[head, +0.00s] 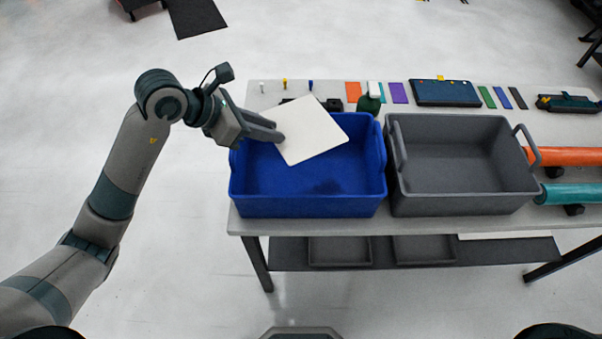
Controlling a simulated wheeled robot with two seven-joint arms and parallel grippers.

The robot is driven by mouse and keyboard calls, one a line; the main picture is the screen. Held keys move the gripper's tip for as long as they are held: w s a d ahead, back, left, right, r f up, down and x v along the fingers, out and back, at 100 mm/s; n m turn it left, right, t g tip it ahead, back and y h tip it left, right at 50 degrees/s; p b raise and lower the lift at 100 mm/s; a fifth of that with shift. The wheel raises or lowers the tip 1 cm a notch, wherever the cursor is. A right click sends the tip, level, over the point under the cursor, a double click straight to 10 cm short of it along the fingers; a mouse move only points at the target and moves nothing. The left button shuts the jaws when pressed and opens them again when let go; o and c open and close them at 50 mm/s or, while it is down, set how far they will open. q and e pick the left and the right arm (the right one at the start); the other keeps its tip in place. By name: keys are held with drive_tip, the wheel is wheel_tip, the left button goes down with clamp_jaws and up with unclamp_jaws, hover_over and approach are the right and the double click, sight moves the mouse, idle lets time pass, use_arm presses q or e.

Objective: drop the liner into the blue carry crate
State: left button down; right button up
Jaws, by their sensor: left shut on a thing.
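A white square sheet (312,128), which I take to be the liner, is held at its left edge by my left gripper (275,133). The gripper is shut on it. The sheet is over the back part of the blue carry crate (308,206) and hides part of the crate's far wall. The crate stands at the left end of the table, and the part of its floor that shows is empty. I cannot tell how high the sheet is above the rim. My right gripper is not in view.
A grey crate (463,203) with raised handles stands right of the blue one and looks empty. Orange (570,156) and teal (572,194) rolls lie further right. A dark green bottle (369,104), colored cards and a blue case (445,93) line the table's back.

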use_arm(q)
drive_tip(key=shift+f+b, duration=0.6)
drive_tip(key=shift+f, duration=0.8)
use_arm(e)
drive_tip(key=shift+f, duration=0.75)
use_arm(q)
drive_tip(key=c, duration=1.4)
unclamp_jaws()
drive_tip(key=shift+c, duration=0.2)
drive_tip(key=b+v, duration=0.4)
drive_tip(key=v, duration=1.3)
drive_tip(key=shift+a, duration=0.2)
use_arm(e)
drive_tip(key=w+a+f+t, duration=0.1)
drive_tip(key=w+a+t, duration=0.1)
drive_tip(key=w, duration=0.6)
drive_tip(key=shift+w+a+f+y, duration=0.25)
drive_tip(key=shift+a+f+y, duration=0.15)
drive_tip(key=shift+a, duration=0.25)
